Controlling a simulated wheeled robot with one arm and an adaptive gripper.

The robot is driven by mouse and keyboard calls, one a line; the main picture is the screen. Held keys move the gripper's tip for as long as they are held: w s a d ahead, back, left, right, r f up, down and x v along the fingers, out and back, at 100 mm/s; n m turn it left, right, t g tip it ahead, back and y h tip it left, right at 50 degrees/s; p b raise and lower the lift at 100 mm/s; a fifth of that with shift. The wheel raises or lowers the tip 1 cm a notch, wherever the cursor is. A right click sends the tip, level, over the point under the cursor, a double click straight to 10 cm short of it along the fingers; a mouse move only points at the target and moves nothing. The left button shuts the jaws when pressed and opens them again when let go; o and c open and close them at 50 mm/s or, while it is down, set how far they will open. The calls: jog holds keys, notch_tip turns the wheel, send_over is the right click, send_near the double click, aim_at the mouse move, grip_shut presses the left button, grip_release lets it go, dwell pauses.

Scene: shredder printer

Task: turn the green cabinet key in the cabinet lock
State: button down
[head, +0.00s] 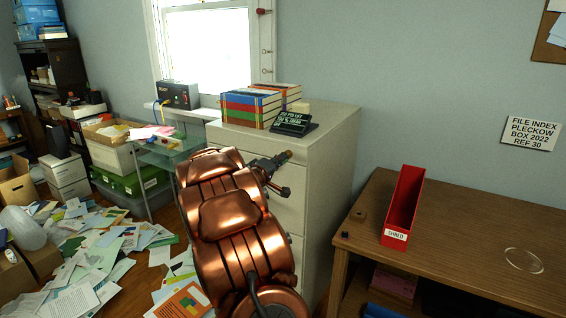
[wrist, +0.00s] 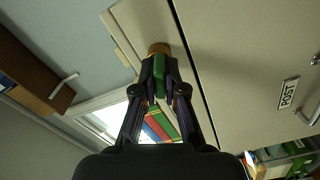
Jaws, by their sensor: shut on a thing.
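The beige filing cabinet (head: 335,160) stands in the middle of the head view, and its drawer front (wrist: 245,50) fills the right of the wrist view. A brass cabinet lock (wrist: 159,48) shows just beyond my fingertips, at the cabinet's upper part. The green cabinet key (wrist: 159,72) is between the fingertips of my gripper (wrist: 159,88), which is shut on it. The key's far end meets the brass lock; how deep it sits is hidden. In the head view my gripper (head: 275,168) is at the cabinet's upper front, and the key is too small to tell.
Books (head: 252,108) and a black sign (head: 293,124) stand on the cabinet top. A drawer label reading POST (wrist: 289,92) is at the right in the wrist view. A wooden desk (head: 470,240) with a red SHRED tray (head: 403,205) is at the right. Papers (head: 75,290) litter the floor.

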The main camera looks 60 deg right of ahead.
jog(key=shift+m, duration=0.8)
jog(key=shift+b, duration=0.3)
jog(key=m+b, duration=0.2)
jog(key=m, duration=0.1)
jog(key=shift+f, duration=0.1)
jog(key=shift+m+b, duration=0.7)
jog(key=shift+m, duration=0.8)
jog(key=shift+m+b, duration=1.05)
jog(key=shift+m, duration=0.25)
jog(key=c, duration=0.8)
grip_release()
jog(key=shift+c, duration=0.2)
jog(key=shift+a, duration=0.1)
